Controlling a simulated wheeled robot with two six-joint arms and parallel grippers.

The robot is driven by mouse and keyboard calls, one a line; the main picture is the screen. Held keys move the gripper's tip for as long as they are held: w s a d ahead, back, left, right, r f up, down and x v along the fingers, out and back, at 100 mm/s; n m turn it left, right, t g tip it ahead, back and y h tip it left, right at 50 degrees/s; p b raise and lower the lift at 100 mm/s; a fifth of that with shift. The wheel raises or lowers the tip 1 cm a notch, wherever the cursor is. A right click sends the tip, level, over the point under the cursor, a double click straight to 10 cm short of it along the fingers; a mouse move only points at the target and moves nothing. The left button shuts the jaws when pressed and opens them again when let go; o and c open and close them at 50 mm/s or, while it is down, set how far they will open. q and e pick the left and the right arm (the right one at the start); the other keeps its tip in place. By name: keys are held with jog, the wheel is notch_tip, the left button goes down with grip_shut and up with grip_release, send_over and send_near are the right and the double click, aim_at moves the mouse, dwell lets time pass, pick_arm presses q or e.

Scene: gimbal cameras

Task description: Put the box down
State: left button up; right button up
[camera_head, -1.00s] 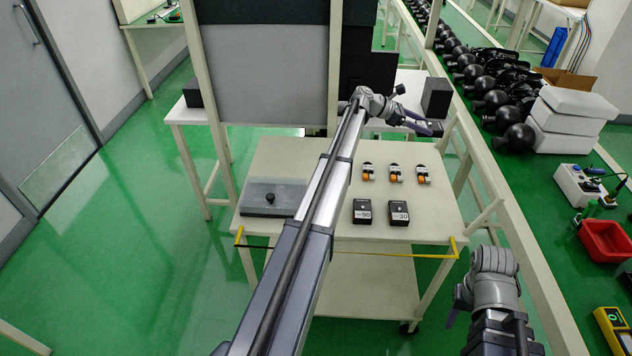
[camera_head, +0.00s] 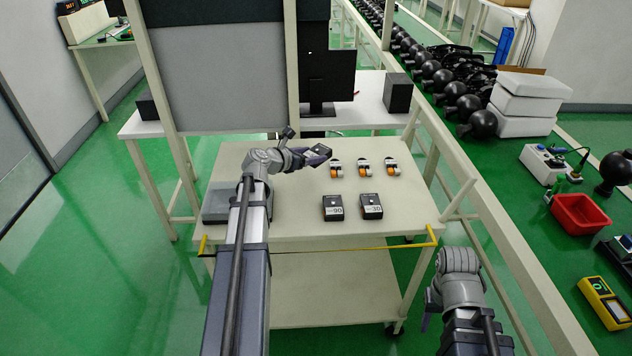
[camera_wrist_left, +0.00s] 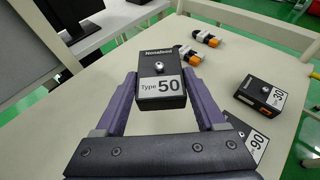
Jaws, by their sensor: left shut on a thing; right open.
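A small black box labelled "Type 50" (camera_wrist_left: 162,80) is between the purple fingers of my left gripper (camera_wrist_left: 165,95), which is shut on it. In the head view my left gripper (camera_head: 312,158) holds this box (camera_head: 318,153) over the cart's white top (camera_head: 285,222), left of the orange-and-white parts. The gap beneath the box is hard to judge. Two similar black boxes, Type 90 (camera_head: 333,207) and Type 30 (camera_head: 371,206), stand on the cart nearer me. My right arm shows at the lower right; its gripper (camera_head: 428,315) is mostly hidden, with one purple finger edge visible.
Several orange-and-white parts (camera_head: 364,168) stand on the cart to the right of the held box. A grey plate (camera_head: 216,204) lies at the cart's left, partly behind my left arm. Bare top shows around the boxes. A monitor desk (camera_head: 365,118) stands behind.

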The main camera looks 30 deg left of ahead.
pick_arm(q)
jog(key=b, duration=0.6)
send_over(312, 187)
jog(key=shift+f, duration=3.15)
notch_tip(312, 187, down, 4)
jog(key=b, duration=0.4)
jog(key=shift+r, duration=0.15)
jog(key=o, duration=1.5)
